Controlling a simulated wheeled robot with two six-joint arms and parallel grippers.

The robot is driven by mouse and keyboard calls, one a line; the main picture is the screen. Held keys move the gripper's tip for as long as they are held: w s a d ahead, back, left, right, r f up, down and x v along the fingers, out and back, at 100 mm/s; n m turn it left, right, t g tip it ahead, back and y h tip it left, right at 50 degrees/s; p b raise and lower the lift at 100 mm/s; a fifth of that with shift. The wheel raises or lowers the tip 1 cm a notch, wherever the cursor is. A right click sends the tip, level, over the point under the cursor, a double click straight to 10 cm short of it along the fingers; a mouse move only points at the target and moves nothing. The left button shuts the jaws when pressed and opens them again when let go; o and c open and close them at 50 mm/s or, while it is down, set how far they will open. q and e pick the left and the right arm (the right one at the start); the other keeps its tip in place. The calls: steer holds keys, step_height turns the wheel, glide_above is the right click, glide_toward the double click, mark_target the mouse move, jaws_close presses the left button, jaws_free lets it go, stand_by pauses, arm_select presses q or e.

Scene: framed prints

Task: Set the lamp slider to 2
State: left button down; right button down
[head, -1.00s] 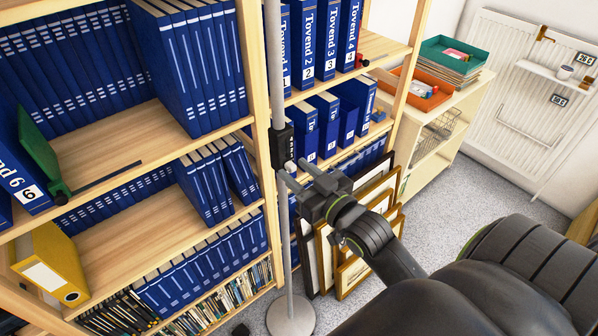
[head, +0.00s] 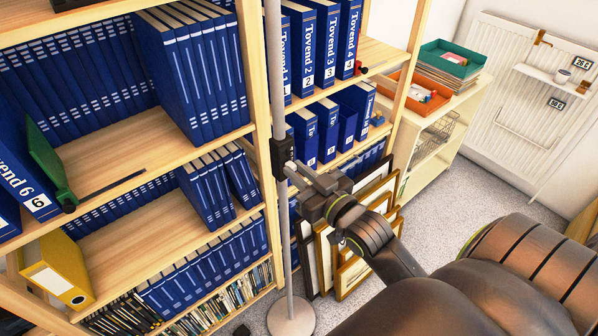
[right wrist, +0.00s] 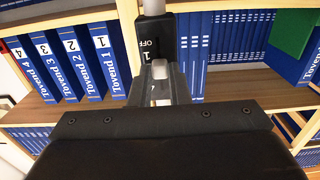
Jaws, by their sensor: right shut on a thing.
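The lamp's slider box (head: 283,157) is a small black housing on a thin grey upright pole (head: 275,70). In the right wrist view the box (right wrist: 152,38) shows the marks "1" and "OFF". A pale slider knob (right wrist: 159,70) sits just below the "OFF" mark, between my fingertips. My right gripper (head: 291,169) reaches the box from the right and is shut on the knob; it also shows in the right wrist view (right wrist: 160,82). The other marks are hidden or too small to read. My left gripper is not in view.
A wooden bookcase (head: 262,110) with blue binders stands close behind the pole. Framed prints (head: 352,270) lean at the floor to the right of it. The pole's round base (head: 291,317) stands on grey carpet. A low shelf unit (head: 437,125) with trays stands further right.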

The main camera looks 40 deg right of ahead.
steer(key=shift+r, duration=0.15)
steer(key=c, duration=1.4)
jaws_free()
steer(key=shift+o, duration=0.2)
steer(key=shift+s, duration=0.1)
steer(key=shift+s, duration=0.25)
steer(key=s+d+p, duration=0.1)
steer(key=s+p, duration=0.2)
steer(key=s, duration=1.3)
steer(key=shift+s+d+p, duration=0.2)
steer(key=shift+s+p, duration=0.1)
